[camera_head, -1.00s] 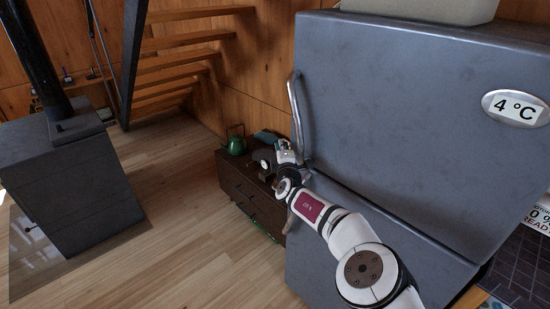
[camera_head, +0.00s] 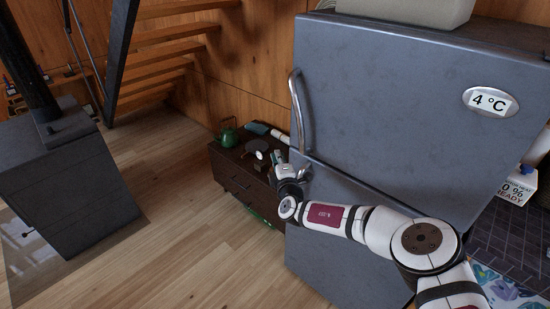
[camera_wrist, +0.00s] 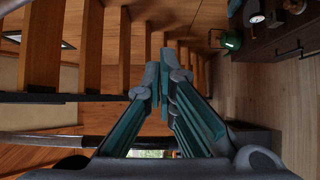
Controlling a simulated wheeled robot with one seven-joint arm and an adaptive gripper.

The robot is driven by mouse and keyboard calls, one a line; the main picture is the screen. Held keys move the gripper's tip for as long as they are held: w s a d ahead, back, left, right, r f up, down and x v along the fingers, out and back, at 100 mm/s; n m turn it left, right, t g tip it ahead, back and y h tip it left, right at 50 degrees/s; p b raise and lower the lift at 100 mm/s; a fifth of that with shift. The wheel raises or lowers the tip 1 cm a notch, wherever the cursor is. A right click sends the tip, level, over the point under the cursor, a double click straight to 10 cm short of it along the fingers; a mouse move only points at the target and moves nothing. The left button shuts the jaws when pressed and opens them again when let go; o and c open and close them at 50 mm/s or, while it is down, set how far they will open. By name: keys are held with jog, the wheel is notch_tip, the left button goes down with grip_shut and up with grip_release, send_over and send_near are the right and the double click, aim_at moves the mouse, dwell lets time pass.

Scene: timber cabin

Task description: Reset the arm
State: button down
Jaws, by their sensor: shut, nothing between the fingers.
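My arm reaches in from the lower right of the head view, in front of the grey fridge (camera_head: 400,110). My gripper (camera_head: 278,158) is at the arm's far end, left of the fridge and close to its upper door handle (camera_head: 298,112). In the head view it overlaps the dark low cabinet behind it. In the wrist view the two green-sided fingers of my gripper (camera_wrist: 164,75) come together at their tips, with nothing between them.
The dark cabinet (camera_head: 235,185) holds a green kettle (camera_head: 228,137) and several small items. A black stove (camera_head: 70,190) stands at the left, with wooden stairs (camera_head: 170,50) behind. The wooden floor (camera_head: 190,255) between stove and cabinet is clear.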

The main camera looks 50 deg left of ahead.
jog(key=shift+s+d, duration=0.25)
jog(key=shift+d, duration=0.2)
